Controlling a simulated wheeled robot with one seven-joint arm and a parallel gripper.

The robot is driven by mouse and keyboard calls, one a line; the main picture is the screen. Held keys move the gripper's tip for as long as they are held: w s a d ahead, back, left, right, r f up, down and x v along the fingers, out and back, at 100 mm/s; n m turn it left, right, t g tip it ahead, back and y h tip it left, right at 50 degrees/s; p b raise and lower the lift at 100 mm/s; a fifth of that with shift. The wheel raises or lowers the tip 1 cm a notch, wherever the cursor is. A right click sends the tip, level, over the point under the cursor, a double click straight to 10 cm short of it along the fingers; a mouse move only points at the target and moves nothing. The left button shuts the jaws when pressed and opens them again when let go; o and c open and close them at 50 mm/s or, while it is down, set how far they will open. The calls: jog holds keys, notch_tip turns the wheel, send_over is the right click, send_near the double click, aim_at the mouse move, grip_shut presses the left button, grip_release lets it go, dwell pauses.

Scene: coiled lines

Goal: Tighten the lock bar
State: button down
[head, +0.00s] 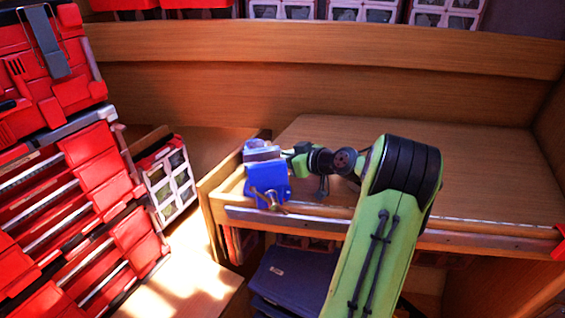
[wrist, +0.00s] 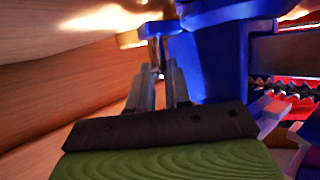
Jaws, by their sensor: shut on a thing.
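A blue vise (head: 266,182) with grey jaws is fixed at the left front corner of the wooden workbench. Its metal lock bar (head: 272,200) shows low on the front, and a metal bar also shows in the wrist view (wrist: 154,48). My gripper (wrist: 160,75) has its two grey fingers close together around the lower end of that bar, beside the blue vise body (wrist: 220,55). The fingers are shut on it. In the head view the fingertips are too small and partly hidden to make out.
The workbench top (head: 430,165) is clear right of the vise. Red drawer cabinets (head: 75,190) stand at the left. A dark blue case (head: 295,275) lies under the bench. A high wooden panel (head: 320,45) closes off the back.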

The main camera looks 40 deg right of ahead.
jog(key=shift+a, duration=0.1)
jog(key=c, duration=1.3)
grip_release()
jog(key=shift+a, duration=0.1)
jog(key=shift+c, duration=0.2)
